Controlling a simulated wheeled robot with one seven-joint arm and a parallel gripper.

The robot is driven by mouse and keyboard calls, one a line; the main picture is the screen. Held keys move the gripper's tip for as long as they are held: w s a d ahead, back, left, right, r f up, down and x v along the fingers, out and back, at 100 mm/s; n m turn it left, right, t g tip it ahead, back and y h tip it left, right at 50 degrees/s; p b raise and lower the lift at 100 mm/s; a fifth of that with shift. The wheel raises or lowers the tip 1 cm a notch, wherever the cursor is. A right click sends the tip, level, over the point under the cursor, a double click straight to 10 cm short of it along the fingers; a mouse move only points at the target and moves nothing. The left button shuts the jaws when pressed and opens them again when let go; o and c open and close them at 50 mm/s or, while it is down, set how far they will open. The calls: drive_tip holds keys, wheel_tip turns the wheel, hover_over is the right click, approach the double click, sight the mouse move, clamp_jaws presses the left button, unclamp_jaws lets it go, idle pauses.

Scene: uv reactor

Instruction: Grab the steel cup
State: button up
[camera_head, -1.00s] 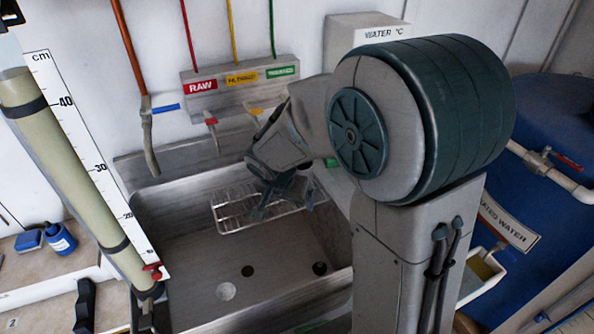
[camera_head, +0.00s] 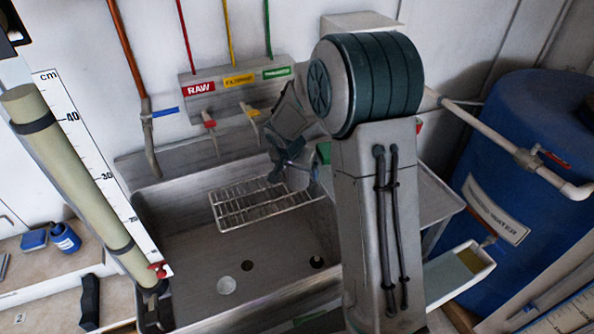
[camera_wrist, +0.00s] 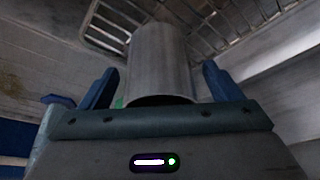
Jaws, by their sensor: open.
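The steel cup (camera_wrist: 160,55) is a plain grey cylinder in the wrist view. It stands between the two blue fingers of my gripper (camera_wrist: 160,85), with gaps showing on both sides. My gripper is open, and the cup's near rim is close to the palm. In the head view my gripper (camera_head: 288,174) is over the right back part of the wire rack (camera_head: 245,207) in the sink. I cannot make out the cup in the head view; my arm and gripper cover that spot.
The steel sink (camera_head: 190,255) has a mostly bare floor with round holes. Labelled taps, including RAW (camera_head: 200,88), are on the wall behind. A ruler with a tube (camera_head: 70,180) stands at left. A blue barrel (camera_head: 520,130) and white pipe (camera_head: 480,130) are at right.

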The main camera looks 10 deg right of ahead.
drive_tip(key=shift+w+d+f, duration=0.15)
drive_tip(key=shift+w+d, duration=0.15)
drive_tip(key=shift+w, duration=0.1)
drive_tip(key=shift+w+f, duration=0.1)
drive_tip(key=shift+f, duration=0.3)
drive_tip(key=c, duration=1.2)
drive_tip(key=shift+c, duration=0.6)
drive_tip(key=shift+r, duration=0.25)
